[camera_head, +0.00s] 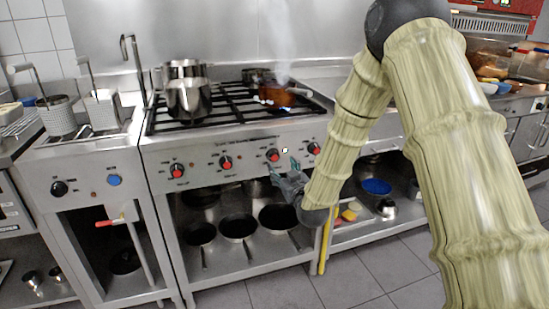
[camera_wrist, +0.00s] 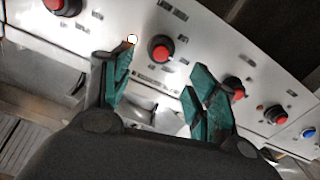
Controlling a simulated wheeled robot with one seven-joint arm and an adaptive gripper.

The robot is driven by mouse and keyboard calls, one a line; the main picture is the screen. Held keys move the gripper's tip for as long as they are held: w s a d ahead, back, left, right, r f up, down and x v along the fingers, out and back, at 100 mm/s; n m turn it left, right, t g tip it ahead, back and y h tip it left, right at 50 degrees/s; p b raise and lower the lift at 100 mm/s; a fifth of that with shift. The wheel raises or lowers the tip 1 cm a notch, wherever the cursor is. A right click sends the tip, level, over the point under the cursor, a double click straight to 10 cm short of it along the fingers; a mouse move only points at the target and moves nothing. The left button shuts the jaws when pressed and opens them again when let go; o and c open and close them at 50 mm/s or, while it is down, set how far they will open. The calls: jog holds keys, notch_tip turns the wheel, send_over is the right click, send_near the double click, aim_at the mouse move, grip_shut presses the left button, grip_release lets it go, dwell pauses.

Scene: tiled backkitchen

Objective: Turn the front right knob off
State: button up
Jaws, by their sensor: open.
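The stove's front panel (camera_head: 245,150) carries a row of red knobs. My open gripper (camera_head: 287,170) is in front of the panel, just below the third red knob from the left (camera_head: 272,155). In the wrist view, that knob (camera_wrist: 161,48) shows in the gap between the green fingertips of my gripper (camera_wrist: 161,70), with nothing held. Contact cannot be told. The rightmost red knob (camera_head: 313,148) is just right of my gripper; it shows at the wrist view's top left (camera_wrist: 54,4). A small white light (camera_head: 285,150) glows between these two knobs. The panel labels are unreadable.
A copper pan (camera_head: 277,95) steams on the right burners, with small flames beneath. Steel pots (camera_head: 188,95) stand at the left. Dark pans (camera_head: 238,226) sit on the shelf below. A yellow upright bar (camera_head: 326,240) stands near my gripper. Fryers (camera_head: 90,180) adjoin at the left.

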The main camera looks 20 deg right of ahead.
aim_at(275, 158)
jog(key=w, duration=0.8)
jog(key=shift+w+a+b, duration=0.15)
jog(key=shift+w+b, duration=0.15)
jog(key=shift+w, duration=0.05)
jog(key=shift+c, duration=0.3)
jog(key=c, duration=0.9)
